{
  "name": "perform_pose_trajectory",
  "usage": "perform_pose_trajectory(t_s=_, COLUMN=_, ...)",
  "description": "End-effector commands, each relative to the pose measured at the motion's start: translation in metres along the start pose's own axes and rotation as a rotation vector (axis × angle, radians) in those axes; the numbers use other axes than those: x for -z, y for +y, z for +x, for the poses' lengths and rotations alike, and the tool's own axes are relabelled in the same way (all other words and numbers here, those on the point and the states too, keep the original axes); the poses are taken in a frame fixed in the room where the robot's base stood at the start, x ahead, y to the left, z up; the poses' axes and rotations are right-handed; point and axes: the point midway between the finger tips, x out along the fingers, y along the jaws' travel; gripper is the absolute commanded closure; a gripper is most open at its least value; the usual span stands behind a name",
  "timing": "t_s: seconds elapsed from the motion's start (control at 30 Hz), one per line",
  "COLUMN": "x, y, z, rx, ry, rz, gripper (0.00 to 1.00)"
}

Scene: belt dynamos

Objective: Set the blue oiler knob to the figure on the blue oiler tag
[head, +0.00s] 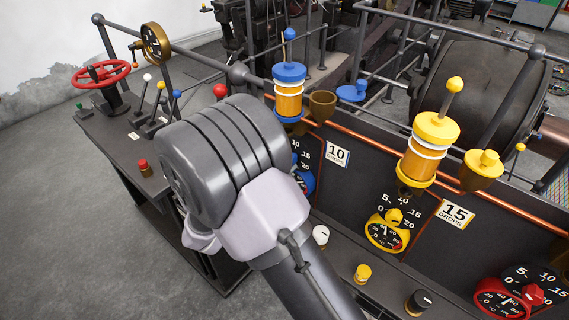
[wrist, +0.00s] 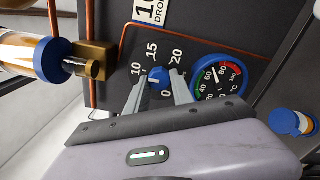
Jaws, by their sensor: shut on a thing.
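The blue oiler knob (wrist: 157,77) sits on a dark dial plate between the two fingers of my gripper (wrist: 160,86), which is shut on it. The figures 10, 15, 20 and 0 show around it; the 5 is hidden by a finger. A pale mark shows on the knob, but I cannot tell surely which figure it points to. The blue oiler tag (head: 338,154) reads 10 DROPS in the head view and is partly cut off in the wrist view (wrist: 152,10). The blue oiler (head: 288,92) stands above. My wrist hides the fingers in the head view.
A blue-rimmed gauge (wrist: 218,76) is close beside the right finger. A brass fitting (wrist: 95,60) and a copper pipe (head: 340,130) lie near. The yellow oiler (head: 430,148), yellow knob (head: 394,216) and red knob (head: 533,294) stand to the right.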

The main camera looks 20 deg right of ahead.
Motion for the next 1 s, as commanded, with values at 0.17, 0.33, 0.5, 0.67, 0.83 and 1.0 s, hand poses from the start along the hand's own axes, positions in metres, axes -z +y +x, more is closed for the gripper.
perform_pose_trajectory(t_s=0.17, x=0.000, y=-0.001, z=0.000, rx=0.001, ry=0.000, rz=-0.002, gripper=1.00)
perform_pose_trajectory(t_s=0.33, x=0.000, y=-0.001, z=0.000, rx=0.001, ry=0.000, rz=-0.002, gripper=0.66)
perform_pose_trajectory(t_s=0.5, x=0.000, y=-0.001, z=0.000, rx=0.001, ry=0.000, rz=-0.002, gripper=0.50)
perform_pose_trajectory(t_s=0.67, x=0.000, y=0.000, z=0.000, rx=0.000, ry=0.000, rz=-0.001, gripper=0.50)
perform_pose_trajectory(t_s=0.83, x=0.000, y=0.002, z=-0.012, rx=0.000, ry=0.003, rz=-0.002, gripper=0.50)
perform_pose_trajectory(t_s=1.0, x=0.000, y=0.005, z=-0.058, rx=-0.003, ry=0.007, rz=-0.003, gripper=0.50)
